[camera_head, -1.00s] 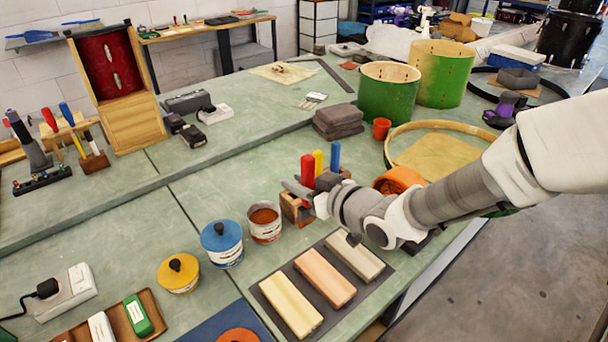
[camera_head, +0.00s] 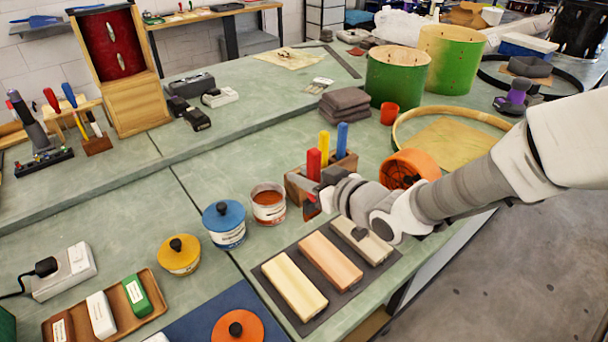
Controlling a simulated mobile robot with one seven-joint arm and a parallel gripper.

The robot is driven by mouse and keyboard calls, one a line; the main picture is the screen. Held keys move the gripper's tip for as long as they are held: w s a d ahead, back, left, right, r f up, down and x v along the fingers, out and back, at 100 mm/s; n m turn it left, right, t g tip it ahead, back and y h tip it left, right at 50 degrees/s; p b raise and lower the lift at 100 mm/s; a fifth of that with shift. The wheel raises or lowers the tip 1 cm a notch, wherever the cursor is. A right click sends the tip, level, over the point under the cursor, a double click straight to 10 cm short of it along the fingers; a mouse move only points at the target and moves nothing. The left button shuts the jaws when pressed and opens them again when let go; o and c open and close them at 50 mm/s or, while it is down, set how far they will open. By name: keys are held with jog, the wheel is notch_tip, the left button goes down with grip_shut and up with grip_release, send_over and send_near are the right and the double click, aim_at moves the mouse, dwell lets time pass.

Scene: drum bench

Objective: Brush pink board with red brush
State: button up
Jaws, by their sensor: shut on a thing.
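My gripper (camera_head: 318,190) is shut on the red brush (camera_head: 314,160). The brush is upright, its red handle up and its reddish-brown tip showing below the fingers, in front of the wooden brush holder (camera_head: 295,189). My wrist hides part of the brush and holder. The pink board (camera_head: 330,261) lies flat in the middle of a dark mat (camera_head: 278,293), below and to the right of the brush tip and apart from it. A cream board (camera_head: 294,285) lies left of it and a grey-beige board (camera_head: 364,240) right of it. An open can of reddish paint (camera_head: 268,206) stands left of the gripper.
Yellow (camera_head: 324,146) and blue (camera_head: 342,136) handles stand in the holder. A blue-lidded can (camera_head: 224,222) and a yellow-lidded can (camera_head: 179,255) stand left. An orange drum-like thing (camera_head: 405,168) is behind my wrist. The bench edge is at the right.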

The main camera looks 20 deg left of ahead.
aim_at(315, 213)
jog(key=shift+f+b, duration=2.55)
jog(key=shift+f, duration=0.4)
jog(key=shift+f+b, duration=0.9)
jog(key=shift+f, duration=0.15)
jog(key=shift+d, duration=0.15)
jog(key=shift+s+d+p, duration=0.25)
jog(key=shift+s+d, duration=0.1)
jog(key=shift+d, duration=0.3)
jog(key=shift+s+d+p, duration=0.25)
jog(key=shift+s+d, duration=0.1)
jog(key=shift+d, duration=0.25)
jog(key=shift+d, duration=0.1)
jog(key=shift+s+d+p, duration=0.25)
jog(key=shift+s+d, duration=0.1)
jog(key=shift+d, duration=0.3)
jog(key=shift+s+d+p, duration=0.25)
jog(key=shift+s+d, duration=0.1)
jog(key=shift+d, duration=0.25)
jog(key=shift+d, duration=0.1)
